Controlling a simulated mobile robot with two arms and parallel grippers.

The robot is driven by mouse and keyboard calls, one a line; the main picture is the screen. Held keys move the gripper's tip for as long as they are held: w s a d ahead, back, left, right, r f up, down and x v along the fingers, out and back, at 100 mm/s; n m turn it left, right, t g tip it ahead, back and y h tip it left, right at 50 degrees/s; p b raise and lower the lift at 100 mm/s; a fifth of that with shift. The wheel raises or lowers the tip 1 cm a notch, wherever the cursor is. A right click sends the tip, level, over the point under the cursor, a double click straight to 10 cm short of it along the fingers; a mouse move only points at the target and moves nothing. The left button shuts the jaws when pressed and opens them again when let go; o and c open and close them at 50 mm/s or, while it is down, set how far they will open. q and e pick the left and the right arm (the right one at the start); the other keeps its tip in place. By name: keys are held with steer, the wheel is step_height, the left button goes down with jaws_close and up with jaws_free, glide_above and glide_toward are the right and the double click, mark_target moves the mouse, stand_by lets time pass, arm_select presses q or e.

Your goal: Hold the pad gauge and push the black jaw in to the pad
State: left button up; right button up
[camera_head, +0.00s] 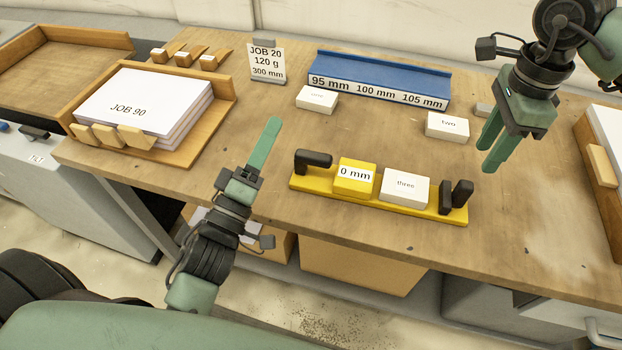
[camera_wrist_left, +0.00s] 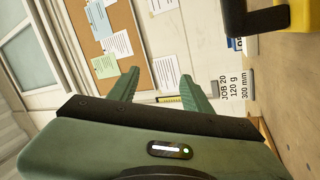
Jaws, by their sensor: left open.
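The yellow pad gauge (camera_head: 430,213) lies near the table's front edge, with a yellow block marked 0 mm (camera_head: 354,178). A white pad labelled three (camera_head: 405,188) sits on it, right of that block. Two black uprights (camera_head: 461,196) stand at its right end, apart from the pad by a small gap. A black block (camera_head: 313,159) stands at its left end; the gauge's yellow edge (camera_wrist_left: 297,17) shows in the left wrist view. My left gripper (camera_head: 275,124) is open and empty left of the gauge; its fingers (camera_wrist_left: 161,85) are apart. My right gripper (camera_head: 485,159) is open above the right end.
White pads labelled one (camera_head: 317,99) and two (camera_head: 447,125) lie behind the gauge. A blue rack (camera_head: 380,75) marked 95, 100 and 105 mm stands at the back. A JOB 20 sign (camera_head: 266,61) and a wooden tray (camera_head: 205,130) with JOB 90 paper are left.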

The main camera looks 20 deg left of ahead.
mark_target(327, 154)
arm_select(q)
steer(key=d+f+n+g, duration=0.1)
steer(key=d+f+n, duration=0.1)
steer(key=d+f, duration=0.2)
steer(key=d+f+n+g, duration=0.2)
steer(key=d+f+n, duration=0.1)
steer(key=d+f, duration=0.1)
steer(key=shift+s+f+n, duration=0.15)
steer(key=shift+s+n, duration=0.05)
steer(key=shift+n, duration=0.1)
steer(key=shift+g, duration=0.4)
steer(key=w, duration=0.5)
steer(key=w+d, duration=0.1)
steer(key=w, duration=0.2)
steer(key=shift+f, duration=0.35)
jaws_close()
